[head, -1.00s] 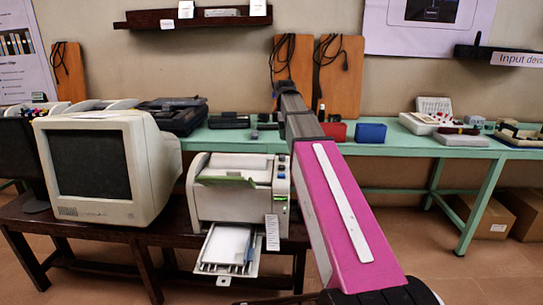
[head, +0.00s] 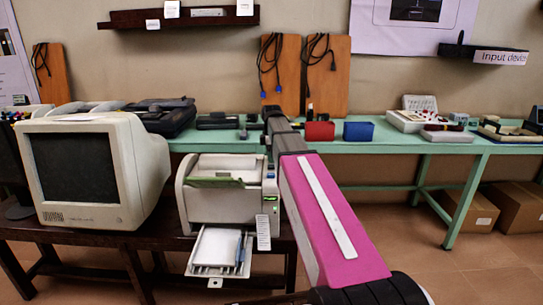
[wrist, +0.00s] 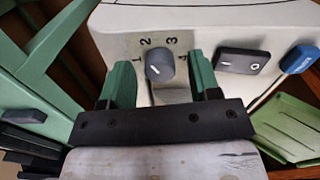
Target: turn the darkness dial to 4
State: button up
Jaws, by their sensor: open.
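The darkness dial (wrist: 160,66) is a grey-blue knob with a short white mark, on a pale panel numbered 1 to 4 around it. The mark's slanted line shows on the lower left of the knob's face; I cannot tell which number it selects. In the wrist view my gripper (wrist: 163,80) is open, with one green finger on each side of the dial. I cannot tell whether either finger touches it. In the head view the pale printer-like machine (head: 228,203) stands on a dark bench, and my gripper is hidden there.
A black rocker switch (wrist: 242,63) and a blue part (wrist: 299,59) sit right of the dial. A green flap (wrist: 290,128) is at lower right. A beige monitor (head: 90,170) stands left of the machine. A green table (head: 400,143) with exhibits is behind.

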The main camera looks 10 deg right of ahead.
jog(key=shift+f, duration=0.1)
jog(key=c, duration=0.9)
